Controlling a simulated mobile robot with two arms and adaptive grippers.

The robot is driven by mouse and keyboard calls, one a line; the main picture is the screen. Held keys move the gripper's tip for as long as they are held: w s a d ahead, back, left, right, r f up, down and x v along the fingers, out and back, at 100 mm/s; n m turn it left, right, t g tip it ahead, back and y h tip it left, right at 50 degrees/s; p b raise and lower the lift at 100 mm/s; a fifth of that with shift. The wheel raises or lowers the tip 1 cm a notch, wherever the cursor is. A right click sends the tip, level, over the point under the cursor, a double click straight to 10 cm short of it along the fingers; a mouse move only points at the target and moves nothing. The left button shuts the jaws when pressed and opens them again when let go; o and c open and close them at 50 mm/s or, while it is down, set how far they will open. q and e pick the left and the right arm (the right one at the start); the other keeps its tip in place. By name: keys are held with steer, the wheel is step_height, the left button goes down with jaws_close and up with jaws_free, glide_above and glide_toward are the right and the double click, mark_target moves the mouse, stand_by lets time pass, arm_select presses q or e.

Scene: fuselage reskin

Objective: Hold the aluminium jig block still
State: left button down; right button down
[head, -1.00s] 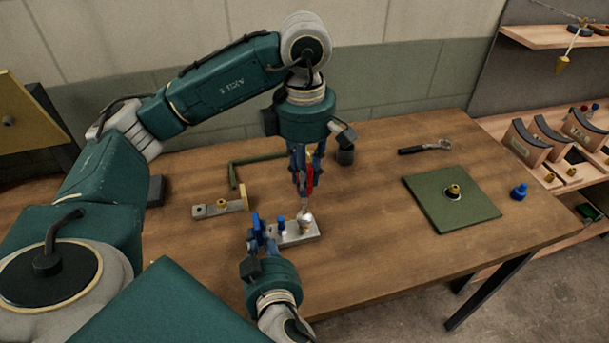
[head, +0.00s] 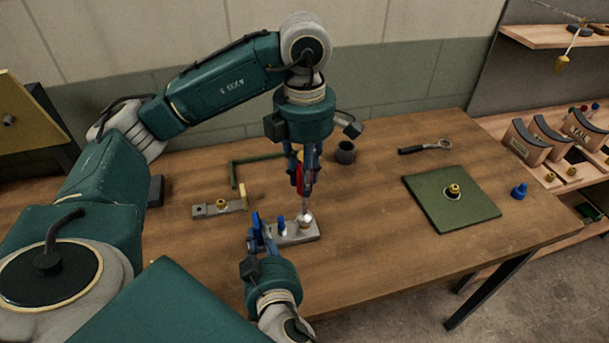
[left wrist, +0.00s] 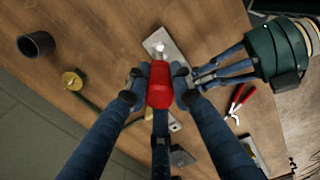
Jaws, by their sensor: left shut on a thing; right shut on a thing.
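My left gripper (head: 304,176) points down above the block, shut on a red-handled tool (left wrist: 160,84). The tool's thin shaft reaches down to the silver piece; whether its tip touches cannot be told. The block also shows in the left wrist view (left wrist: 168,47).
A bracket with a brass knob (head: 220,205) lies left of the block. A dark cup (head: 345,152) stands behind it. A green panel (head: 450,199), a ratchet (head: 426,147) and a blue cap (head: 519,191) are to the right. The table in front of the panel is clear.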

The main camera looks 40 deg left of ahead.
arm_select(q)
steer(key=shift+f, duration=0.9)
stand_by(0.3)
steer(key=m, duration=2.4)
steer(key=shift+a, duration=0.1)
steer(key=shift+n, duration=0.4)
